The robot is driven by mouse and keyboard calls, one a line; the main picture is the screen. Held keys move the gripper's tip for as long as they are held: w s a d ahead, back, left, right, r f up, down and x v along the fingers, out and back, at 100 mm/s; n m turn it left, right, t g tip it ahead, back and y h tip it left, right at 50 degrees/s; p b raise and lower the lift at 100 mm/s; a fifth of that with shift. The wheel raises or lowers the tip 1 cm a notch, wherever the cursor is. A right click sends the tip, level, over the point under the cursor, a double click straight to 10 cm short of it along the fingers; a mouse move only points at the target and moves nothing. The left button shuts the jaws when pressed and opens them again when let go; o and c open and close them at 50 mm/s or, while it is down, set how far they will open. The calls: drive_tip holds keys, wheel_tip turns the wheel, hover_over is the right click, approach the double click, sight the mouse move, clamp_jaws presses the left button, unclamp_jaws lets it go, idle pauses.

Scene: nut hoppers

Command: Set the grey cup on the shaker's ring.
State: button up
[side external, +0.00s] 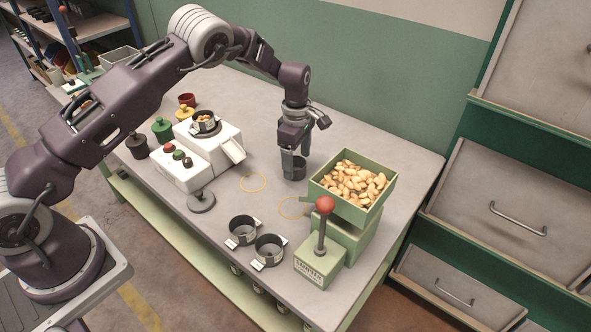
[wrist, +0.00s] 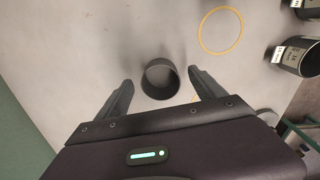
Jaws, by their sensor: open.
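The dark grey cup (side external: 298,174) stands upright on the table, left of the nut hopper. In the wrist view the empty cup (wrist: 160,92) sits between my fingers, with a gap on each side. My gripper (side external: 294,160) is open, pointing down around the cup; it also shows in the wrist view (wrist: 160,76). The white shaker (side external: 215,147) is left of my gripper in the side view. On its top is a dark round holder or cup (side external: 204,128) with nuts in it; I cannot tell its ring apart from this.
A green hopper (side external: 362,215) full of nuts and a red-knobbed sampler (side external: 318,266) stand at right. Two labelled cups (side external: 242,232) (side external: 267,252) are at the front. Two yellow circles (side external: 253,182) mark the table. Coloured weights (side external: 162,130) stand at left.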

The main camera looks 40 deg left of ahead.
wheel_tip(320, 180, down, 2)
drive_tip(key=shift+f, duration=0.1)
drive_tip(key=c, duration=1.6)
drive_tip(key=shift+o, duration=0.2)
wheel_tip(320, 180, up, 9)
drive_tip(key=s+a+n, duration=0.5)
drive_tip(key=s+a, duration=0.2)
drive_tip(key=s, duration=0.2)
wheel_tip(320, 180, down, 9)
drive_tip(key=shift+s+r, duration=0.15)
